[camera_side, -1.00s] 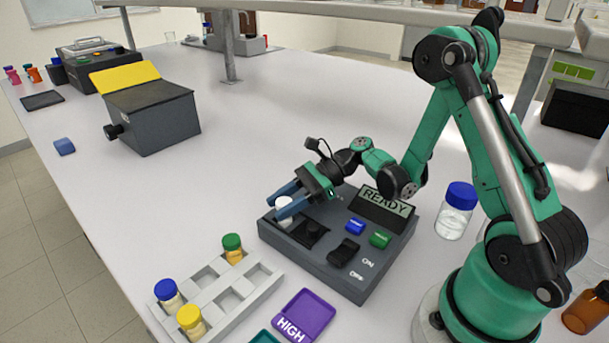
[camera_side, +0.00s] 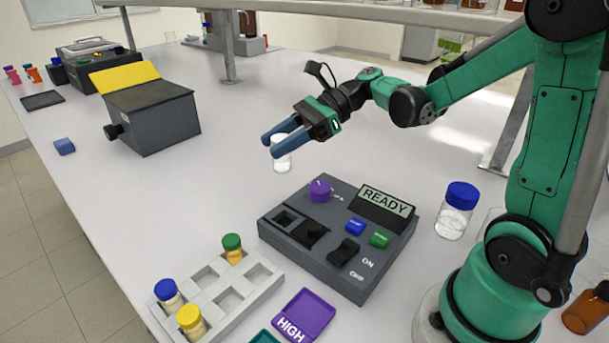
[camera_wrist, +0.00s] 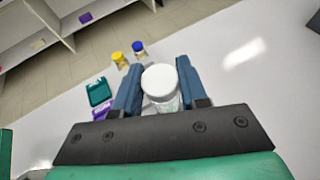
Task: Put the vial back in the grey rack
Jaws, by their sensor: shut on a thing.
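A clear vial with a white cap (camera_side: 281,158) is held upright in my gripper (camera_side: 275,145), above the bench behind the membrane rig. In the wrist view the white-capped vial (camera_wrist: 161,84) sits between the two blue fingers of my gripper (camera_wrist: 156,88). The grey rack (camera_side: 225,297) stands at the lower left of the side view. It holds a green-capped vial (camera_side: 233,249), a blue-capped vial (camera_side: 168,294) and a yellow-capped vial (camera_side: 191,321). Its other visible slots are empty.
The dark rig (camera_side: 315,265) with its READY display (camera_side: 386,200) and an empty square well stands right of the rack. A purple HIGH tray (camera_side: 304,314) lies in front. A blue-capped bottle (camera_side: 456,211) stands at the right.

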